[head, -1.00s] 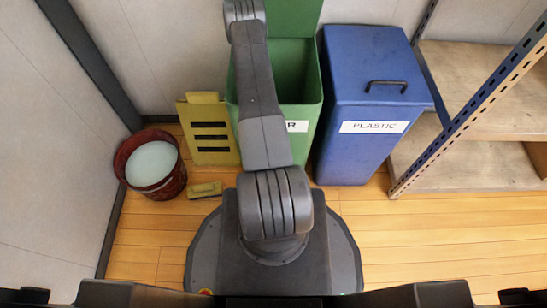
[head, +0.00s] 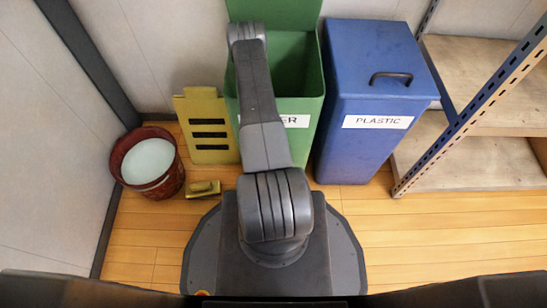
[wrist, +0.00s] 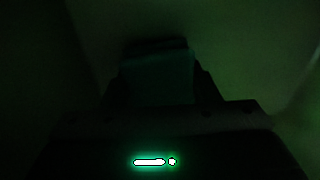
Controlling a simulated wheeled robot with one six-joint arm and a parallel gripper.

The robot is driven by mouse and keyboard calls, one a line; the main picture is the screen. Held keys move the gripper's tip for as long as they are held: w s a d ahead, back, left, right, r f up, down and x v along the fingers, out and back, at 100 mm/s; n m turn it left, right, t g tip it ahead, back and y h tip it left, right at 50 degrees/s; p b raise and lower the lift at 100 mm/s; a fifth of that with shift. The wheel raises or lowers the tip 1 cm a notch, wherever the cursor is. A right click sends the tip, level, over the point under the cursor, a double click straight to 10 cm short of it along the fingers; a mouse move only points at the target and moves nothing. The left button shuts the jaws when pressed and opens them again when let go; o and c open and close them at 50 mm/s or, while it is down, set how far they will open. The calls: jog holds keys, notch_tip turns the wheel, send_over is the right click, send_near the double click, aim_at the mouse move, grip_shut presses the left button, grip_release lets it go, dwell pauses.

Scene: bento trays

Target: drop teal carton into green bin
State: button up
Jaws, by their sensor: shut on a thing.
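The green bin (head: 311,92) stands open, its lid raised at the back. My arm reaches over its left part and covers much of its mouth and part of its label. In the head view my gripper and the teal carton are hidden by my arm. In the wrist view, very dark and greenish, my gripper (wrist: 158,62) is shut on the teal carton (wrist: 158,78), a dim teal block between the fingers. The dim green surfaces around it look like the bin's inner walls. I cannot tell how far the carton is above the bottom.
A blue bin (head: 372,62) labelled PLASTIC, lid shut, stands right of the green bin. Metal shelving (head: 475,75) is at the far right.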

jog(key=shift+f+b, duration=0.45)
jog(key=shift+f, duration=0.05)
jog(key=o, duration=1)
jog(key=shift+c, duration=0.2)
jog(key=shift+r, duration=0.2)
jog(key=shift+r+p, duration=0.65)
jog(key=shift+p, duration=0.35)
notch_tip(320, 180, up, 12)
jog(key=p, duration=0.3)
jog(key=shift+f, duration=0.2)
jog(key=shift+f, duration=0.1)
